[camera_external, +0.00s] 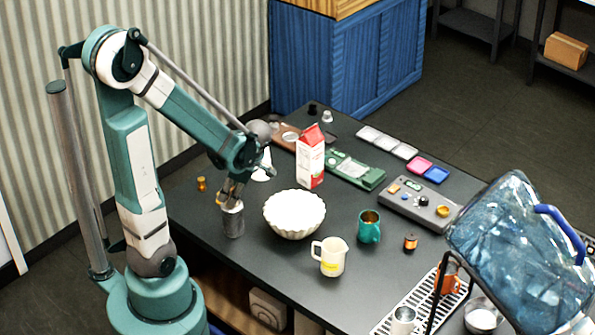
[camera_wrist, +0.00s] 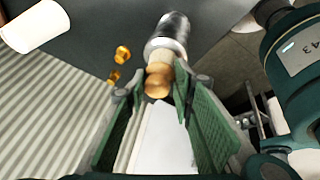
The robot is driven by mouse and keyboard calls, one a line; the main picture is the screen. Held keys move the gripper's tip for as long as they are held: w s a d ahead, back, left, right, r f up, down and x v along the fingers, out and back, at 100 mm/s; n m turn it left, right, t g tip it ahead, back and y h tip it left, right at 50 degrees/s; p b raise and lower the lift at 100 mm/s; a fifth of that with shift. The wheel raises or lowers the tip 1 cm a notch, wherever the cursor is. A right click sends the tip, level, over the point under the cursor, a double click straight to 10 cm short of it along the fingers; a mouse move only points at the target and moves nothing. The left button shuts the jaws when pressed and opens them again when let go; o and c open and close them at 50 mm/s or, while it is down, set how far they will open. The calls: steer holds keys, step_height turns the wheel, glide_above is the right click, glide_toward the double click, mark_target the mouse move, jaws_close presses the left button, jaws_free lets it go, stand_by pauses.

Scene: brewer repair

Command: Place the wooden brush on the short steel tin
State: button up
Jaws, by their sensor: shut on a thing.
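The wooden brush (camera_wrist: 158,82) shows its rounded wooden handle between my fingers in the wrist view. My gripper (camera_external: 232,198) is shut on it; the gripper also shows in the wrist view (camera_wrist: 155,95). A grey metal tin (camera_external: 233,222) stands upright on the table's left part, directly below my gripper. It shows beyond the brush in the wrist view (camera_wrist: 170,32). The brush's far end meets or overlaps the tin; I cannot tell whether it is inside or only above it.
A white fluted bowl (camera_external: 294,213) stands just right of the grey tin. A white jug (camera_external: 329,257), a red-and-white carton (camera_external: 311,155) and a teal mug (camera_external: 369,227) stand farther right. Small amber pieces (camera_external: 201,184) lie to the left. A large water bottle (camera_external: 520,245) occupies the right front.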

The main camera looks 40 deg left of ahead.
stand_by(0.3)
steer(key=o, duration=0.9)
steer(key=shift+f, duration=0.1)
steer(key=v, duration=1.2)
steer(key=shift+p, duration=0.35)
stand_by(0.3)
steer(key=d+r+m+t+h, duration=0.2)
steer(key=d+r+m+t, duration=0.1)
steer(key=m, duration=0.9)
steer(key=d+r+m+t+h, duration=0.3)
steer(key=d+r+m+t, duration=0.1)
steer(key=m, duration=0.7)
steer(key=shift+s+d+m, duration=0.25)
steer(key=shift+s+m, duration=0.15)
